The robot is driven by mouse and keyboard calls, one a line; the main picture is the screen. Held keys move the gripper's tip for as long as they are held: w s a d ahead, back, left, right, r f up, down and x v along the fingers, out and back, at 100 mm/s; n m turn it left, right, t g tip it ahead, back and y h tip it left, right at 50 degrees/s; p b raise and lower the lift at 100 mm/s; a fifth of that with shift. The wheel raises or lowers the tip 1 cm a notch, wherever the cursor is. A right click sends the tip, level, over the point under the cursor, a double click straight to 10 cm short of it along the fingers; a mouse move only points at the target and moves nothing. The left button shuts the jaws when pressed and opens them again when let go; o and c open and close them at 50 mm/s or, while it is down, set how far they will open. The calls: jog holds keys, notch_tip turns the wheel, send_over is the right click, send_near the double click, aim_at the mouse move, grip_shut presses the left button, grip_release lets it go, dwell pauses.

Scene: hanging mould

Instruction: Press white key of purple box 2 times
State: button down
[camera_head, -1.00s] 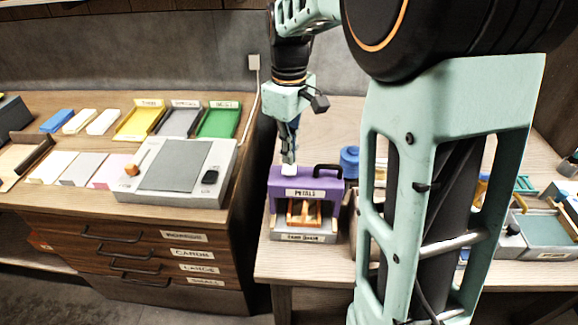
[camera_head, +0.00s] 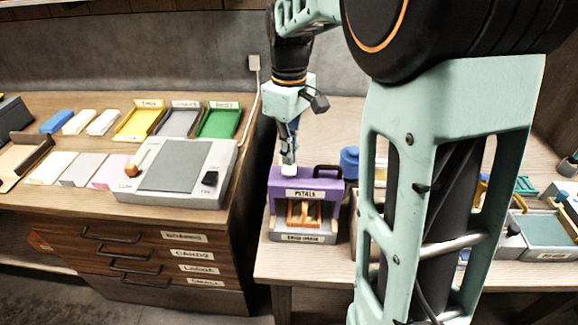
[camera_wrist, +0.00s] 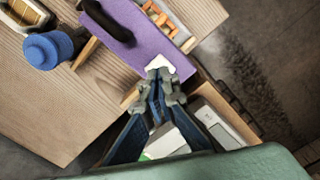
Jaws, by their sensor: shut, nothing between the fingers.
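The purple box (camera_head: 330,183) stands at the front of the right-hand table, with a "PETALS" label and a black handle on top. Its white key (camera_head: 289,170) is on the left part of its top, and the key also shows in the wrist view (camera_wrist: 160,62). My gripper (camera_head: 289,158) is shut and empty, pointing down right over the white key. In the wrist view its fingertips (camera_wrist: 163,74) meet at the edge of the key and partly cover it. I cannot tell whether they touch it or whether the key is pressed down.
To the left, a drawer cabinet (camera_head: 140,235) carries a grey device (camera_head: 175,165) and yellow, grey and green trays. The table behind the box is clear.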

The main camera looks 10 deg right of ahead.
jog(key=shift+f, duration=0.2)
jog(key=shift+f+b, duration=0.85)
jog(key=shift+f, duration=0.35)
jog(key=shift+r+p, duration=0.7)
jog(key=shift+r, duration=0.1)
jog(key=shift+f, duration=0.15)
